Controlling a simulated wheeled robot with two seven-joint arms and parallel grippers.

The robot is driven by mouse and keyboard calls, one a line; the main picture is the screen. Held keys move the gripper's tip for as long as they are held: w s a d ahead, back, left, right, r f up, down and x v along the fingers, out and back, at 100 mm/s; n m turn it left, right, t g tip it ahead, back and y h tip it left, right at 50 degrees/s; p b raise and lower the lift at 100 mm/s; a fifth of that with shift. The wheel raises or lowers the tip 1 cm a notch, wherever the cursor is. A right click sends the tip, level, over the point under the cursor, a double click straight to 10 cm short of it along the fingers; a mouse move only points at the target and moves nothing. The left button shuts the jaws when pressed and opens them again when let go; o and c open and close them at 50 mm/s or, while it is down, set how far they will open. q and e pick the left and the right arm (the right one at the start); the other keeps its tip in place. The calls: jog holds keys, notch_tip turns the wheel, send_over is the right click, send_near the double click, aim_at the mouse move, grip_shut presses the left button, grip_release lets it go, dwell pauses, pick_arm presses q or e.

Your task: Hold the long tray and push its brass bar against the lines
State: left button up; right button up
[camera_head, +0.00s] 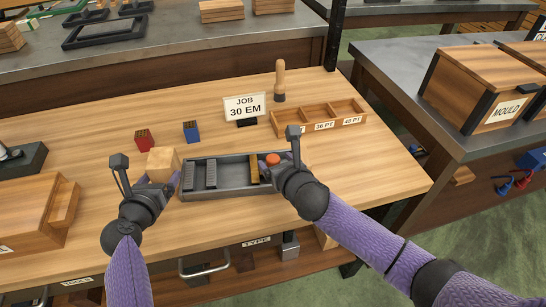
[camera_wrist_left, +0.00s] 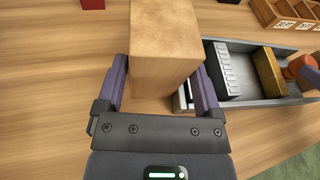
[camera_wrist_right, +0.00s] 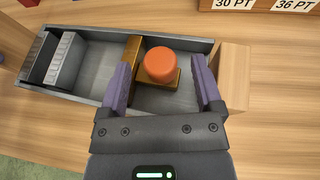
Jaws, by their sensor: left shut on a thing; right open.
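The long grey tray (camera_head: 232,192) lies on the wooden table. Grey lines of type (camera_head: 211,174) stand in its left part, also seen in the right wrist view (camera_wrist_right: 66,62). The brass bar (camera_head: 253,168) crosses the tray further right, with bare floor between it and the lines; an orange knob (camera_wrist_right: 160,63) stands on brass beside it. A pale wooden block (camera_wrist_left: 165,50) is at the tray's left end; I cannot tell whether it is attached. My left gripper (camera_wrist_left: 162,85) is shut on this block. My right gripper (camera_wrist_right: 160,88) is open, with its fingers either side of the knob.
Another wooden block (camera_wrist_right: 235,75) is at the tray's right end. Behind are a red block (camera_head: 144,141), a blue block (camera_head: 191,131), a job sign (camera_head: 245,106) and a divided wooden box (camera_head: 320,117). A wooden case (camera_head: 35,215) stands at left.

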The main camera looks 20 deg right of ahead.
jog(key=shift+x, duration=1.4)
